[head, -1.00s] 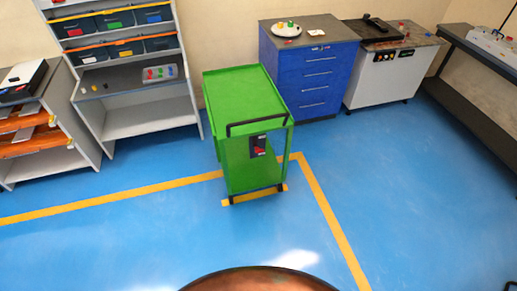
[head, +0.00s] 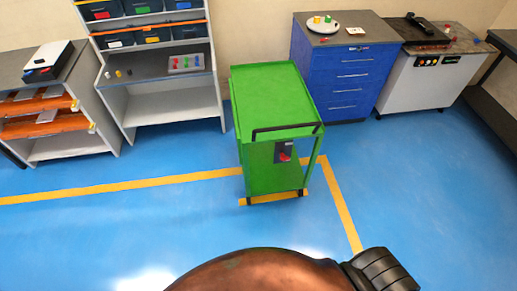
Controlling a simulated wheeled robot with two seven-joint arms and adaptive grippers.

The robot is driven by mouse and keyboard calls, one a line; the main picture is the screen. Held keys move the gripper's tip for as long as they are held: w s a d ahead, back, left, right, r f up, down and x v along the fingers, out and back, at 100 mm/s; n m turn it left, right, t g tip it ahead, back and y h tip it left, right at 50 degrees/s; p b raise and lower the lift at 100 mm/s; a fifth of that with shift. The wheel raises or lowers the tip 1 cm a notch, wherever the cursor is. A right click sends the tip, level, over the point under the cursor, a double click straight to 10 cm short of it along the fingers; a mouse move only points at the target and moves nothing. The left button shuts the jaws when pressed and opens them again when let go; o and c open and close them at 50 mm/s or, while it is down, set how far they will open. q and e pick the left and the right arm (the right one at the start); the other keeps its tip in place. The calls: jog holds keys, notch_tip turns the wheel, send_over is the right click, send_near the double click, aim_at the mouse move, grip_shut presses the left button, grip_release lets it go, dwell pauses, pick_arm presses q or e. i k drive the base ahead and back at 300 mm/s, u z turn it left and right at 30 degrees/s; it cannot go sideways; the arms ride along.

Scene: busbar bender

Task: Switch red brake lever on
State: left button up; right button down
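The red brake lever (head: 285,157) sits on a dark switch plate (head: 281,149) on the front side of the green cart (head: 270,97). The lever is small here, and I cannot tell its exact setting. The cart stands upright on the blue floor, with a black handle (head: 285,130) along its top front edge. Neither of my grippers shows, and both are apart from the lever in this view.
Yellow floor lines (head: 150,184) run beside and under the cart. A blue drawer cabinet (head: 340,80) and a white machine (head: 425,80) stand behind right. A grey shelf unit (head: 172,107) stands behind left. The blue floor (head: 210,225) before the cart is clear.

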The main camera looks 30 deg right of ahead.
aim_at(283, 157)
jog(key=i, duration=1)
jog(key=z, duration=0.7)
